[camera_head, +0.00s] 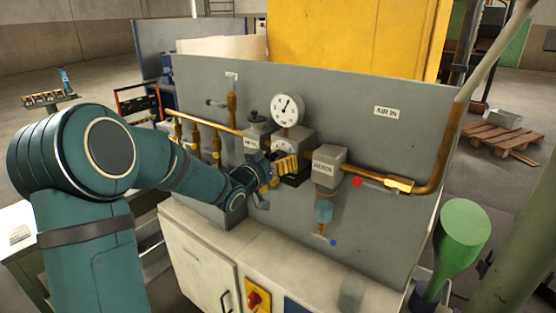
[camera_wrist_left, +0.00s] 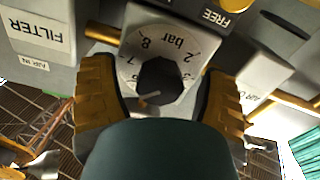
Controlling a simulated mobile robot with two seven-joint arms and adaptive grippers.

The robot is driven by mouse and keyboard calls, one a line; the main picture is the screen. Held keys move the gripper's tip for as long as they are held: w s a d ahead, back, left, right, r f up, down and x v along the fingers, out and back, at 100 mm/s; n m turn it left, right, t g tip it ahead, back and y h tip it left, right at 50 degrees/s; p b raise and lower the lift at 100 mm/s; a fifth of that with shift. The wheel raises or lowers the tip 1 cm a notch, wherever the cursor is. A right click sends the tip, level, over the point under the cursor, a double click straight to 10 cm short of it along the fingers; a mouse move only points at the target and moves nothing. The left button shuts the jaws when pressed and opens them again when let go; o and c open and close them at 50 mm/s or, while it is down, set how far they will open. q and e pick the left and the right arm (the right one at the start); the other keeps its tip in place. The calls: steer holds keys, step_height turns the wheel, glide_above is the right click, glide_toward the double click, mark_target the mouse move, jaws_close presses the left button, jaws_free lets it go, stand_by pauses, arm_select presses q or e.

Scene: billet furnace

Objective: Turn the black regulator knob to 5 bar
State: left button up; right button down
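The black regulator knob (camera_wrist_left: 160,80) shows in the left wrist view, at the middle of a pale dial plate (camera_wrist_left: 146,58) marked "bar" with 2, 3, 7 and 8 readable. A light pointer mark on the knob lies toward its lower left; the lower dial numbers are hidden. My left gripper (camera_wrist_left: 160,92) is open, with one yellow finger on each side of the knob and visible gaps. In the head view the left gripper (camera_head: 285,167) is at the regulator body (camera_head: 295,139) and hides the knob. A round white gauge (camera_head: 287,109) stands above, its needle near upright. My right gripper is not seen.
The filter block (camera_head: 328,165) with its bluish bowl (camera_head: 323,210) stands close right of the left gripper. A grey valve block (camera_head: 255,141) is close left. Brass pipes (camera_head: 375,182) run along the grey panel (camera_head: 400,145). A white cabinet (camera_head: 197,259) is below.

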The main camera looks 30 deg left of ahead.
arm_select(q)
steer(key=c, duration=1.2)
steer(key=shift+o, duration=0.2)
steer(key=shift+n, duration=0.4)
steer(key=n, duration=0.3)
steer(key=shift+n+p, duration=0.3)
steer(key=shift+p, duration=0.05)
steer(key=shift+n+p, duration=0.65)
steer(key=shift+n, duration=1.55)
steer(key=shift+d, duration=0.1)
steer(key=o, duration=1.2)
